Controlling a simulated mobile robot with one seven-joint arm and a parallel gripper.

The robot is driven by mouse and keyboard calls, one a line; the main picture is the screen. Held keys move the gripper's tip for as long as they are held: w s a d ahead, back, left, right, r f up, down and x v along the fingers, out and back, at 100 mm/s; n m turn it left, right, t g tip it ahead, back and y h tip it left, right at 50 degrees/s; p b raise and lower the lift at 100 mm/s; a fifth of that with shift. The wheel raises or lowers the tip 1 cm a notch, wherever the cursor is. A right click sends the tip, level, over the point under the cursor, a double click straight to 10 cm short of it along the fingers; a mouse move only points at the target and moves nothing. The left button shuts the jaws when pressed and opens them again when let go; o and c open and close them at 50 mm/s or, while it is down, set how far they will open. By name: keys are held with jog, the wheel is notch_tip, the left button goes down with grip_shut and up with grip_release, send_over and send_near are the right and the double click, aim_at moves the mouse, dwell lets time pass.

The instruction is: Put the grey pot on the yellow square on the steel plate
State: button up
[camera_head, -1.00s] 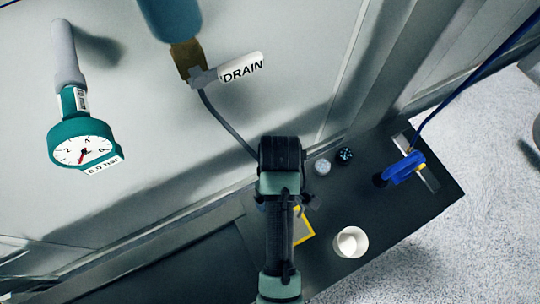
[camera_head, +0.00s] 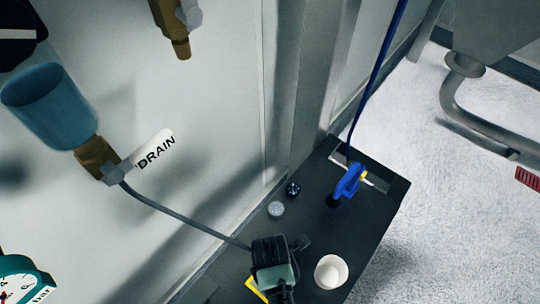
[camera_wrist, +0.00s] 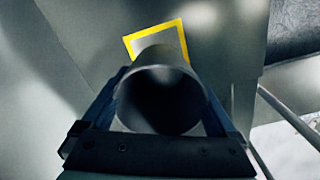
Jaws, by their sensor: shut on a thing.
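My gripper (camera_wrist: 160,82) is shut on the grey pot (camera_wrist: 160,100), one finger on each side. In the wrist view I look into the pot's dark round mouth. The yellow square (camera_wrist: 129,40) is a yellow outline on a grey surface just beyond the pot, and the pot covers its near part. Whether the pot touches the surface cannot be told. In the head view, my gripper is at the bottom and the pot is hidden behind it. A yellow strip of the square (camera_head: 257,288) shows at its left.
On the dark bench (camera_head: 335,222) a white cup (camera_head: 331,271) stands right of my gripper. Two small jars (camera_head: 276,209) (camera_head: 292,188) stand behind. A blue tool (camera_head: 348,183) with a blue cable is farther right. A grey hose from the drain valve (camera_head: 97,160) runs behind my gripper.

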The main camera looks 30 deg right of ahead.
jog(key=shift+f+b, duration=0.35)
jog(key=shift+f, duration=2.4)
jog(key=shift+f, duration=0.2)
jog(key=o, duration=1)
jog(key=shift+r, duration=0.15)
notch_tip(320, 180, up, 12)
jog(key=p, duration=0.1)
jog(key=shift+p, duration=0.4)
